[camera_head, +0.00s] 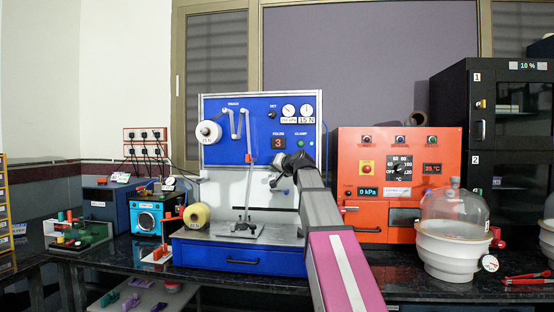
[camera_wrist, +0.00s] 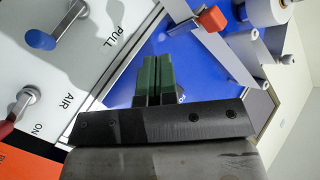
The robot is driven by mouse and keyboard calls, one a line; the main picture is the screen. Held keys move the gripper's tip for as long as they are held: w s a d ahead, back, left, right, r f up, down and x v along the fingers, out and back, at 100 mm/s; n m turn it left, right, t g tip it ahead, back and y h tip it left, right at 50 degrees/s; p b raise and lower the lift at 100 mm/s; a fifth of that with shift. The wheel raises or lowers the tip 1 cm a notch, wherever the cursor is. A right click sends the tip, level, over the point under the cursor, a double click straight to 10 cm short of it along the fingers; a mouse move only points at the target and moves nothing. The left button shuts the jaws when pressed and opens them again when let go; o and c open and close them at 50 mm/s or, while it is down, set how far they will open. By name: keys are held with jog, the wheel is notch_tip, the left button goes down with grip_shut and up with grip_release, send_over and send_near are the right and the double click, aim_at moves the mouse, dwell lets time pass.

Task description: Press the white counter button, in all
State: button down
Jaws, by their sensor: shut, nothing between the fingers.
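The blue machine (camera_head: 215,257) stands in the middle of the bench. Its upper blue panel carries a red "3" counter display (camera_head: 278,143) labelled FOLDS. I cannot make out a white counter button; my wrist may hide it just below the display. My gripper (camera_head: 283,160) is at the panel below the display, its fingertips mostly hidden behind my wrist in the head view. In the wrist view its two dark green fingers (camera_wrist: 153,72) are together and empty over the blue surface. A small rounded grey edge (camera_wrist: 182,97) shows beside them; I cannot tell what it is or whether they touch.
The wrist view shows a red block (camera_wrist: 212,18) on a grey bar, a blue-knobbed PULL lever (camera_wrist: 40,40) and white rollers (camera_wrist: 266,12). An orange oven (camera_head: 350,150) and a glass dome (camera_head: 455,210) stand right.

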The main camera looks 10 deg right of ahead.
jog(key=r, duration=0.2)
jog(key=shift+w+r+t, duration=0.3)
jog(key=shift+w, duration=0.1)
jog(key=shift+w, duration=0.15)
jog(key=w+d, duration=0.2)
jog(key=w, duration=0.6)
jog(key=shift+d, duration=0.4)
jog(key=shift+w, duration=0.15)
dwell(1.6)
jog(key=shift+w+d, duration=0.1)
jog(key=shift+w, duration=0.25)
jog(key=shift+w+d, duration=0.2)
jog(key=shift+w, duration=0.25)
dwell(0.8)
jog(key=shift+s, duration=0.1)
jog(key=shift+s+a, duration=0.3)
jog(key=shift+s, duration=0.5)
